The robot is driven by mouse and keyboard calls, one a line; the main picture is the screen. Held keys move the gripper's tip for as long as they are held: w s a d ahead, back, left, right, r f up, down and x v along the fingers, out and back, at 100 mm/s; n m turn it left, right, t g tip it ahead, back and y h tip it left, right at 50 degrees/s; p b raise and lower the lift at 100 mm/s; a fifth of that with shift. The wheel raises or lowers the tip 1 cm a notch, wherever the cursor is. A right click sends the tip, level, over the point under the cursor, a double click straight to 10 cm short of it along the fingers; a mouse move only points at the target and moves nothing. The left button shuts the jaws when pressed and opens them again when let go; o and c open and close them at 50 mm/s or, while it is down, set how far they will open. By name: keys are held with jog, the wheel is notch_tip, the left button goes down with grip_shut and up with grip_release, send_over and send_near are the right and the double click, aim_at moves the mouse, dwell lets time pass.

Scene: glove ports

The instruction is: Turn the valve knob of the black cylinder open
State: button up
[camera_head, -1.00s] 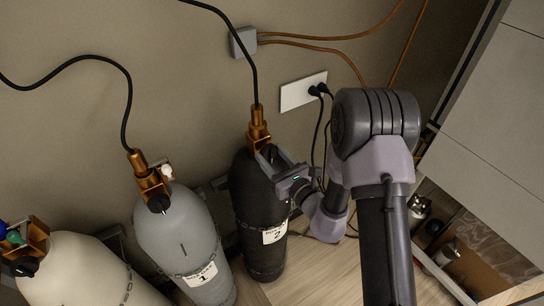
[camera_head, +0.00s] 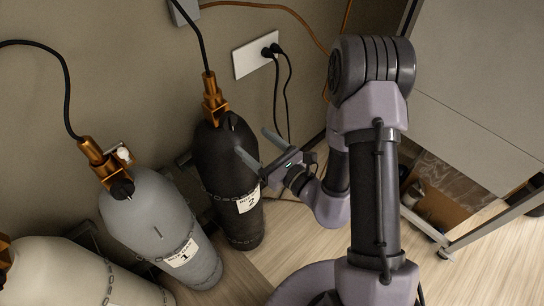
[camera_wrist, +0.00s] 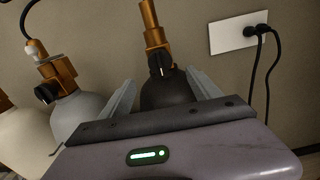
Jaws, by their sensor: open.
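The black cylinder (camera_head: 225,165) stands upright against the wall with a label reading 2. A brass valve (camera_head: 214,98) sits on its top, with a hose rising from it. Its black valve knob (camera_head: 231,121) faces outward and also shows in the wrist view (camera_wrist: 160,64). My gripper (camera_head: 257,146) is open and empty, to the right of the cylinder's shoulder and below the knob. In the wrist view the black cylinder (camera_wrist: 168,92) lies beyond and between my two spread fingers (camera_wrist: 163,98). The knob appears apart from the fingers.
A grey cylinder (camera_head: 155,225) labelled 1 and a cream cylinder (camera_head: 75,275) stand to the left, with chains around them. A white wall outlet (camera_head: 256,54) with two black plugs is behind. A grey cabinet (camera_head: 480,90) stands at the right. Wooden floor lies between.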

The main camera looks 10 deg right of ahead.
jog(key=p+v, duration=0.5)
jog(key=v, duration=0.2)
jog(key=shift+s+d, duration=0.1)
jog(key=shift+s, duration=0.05)
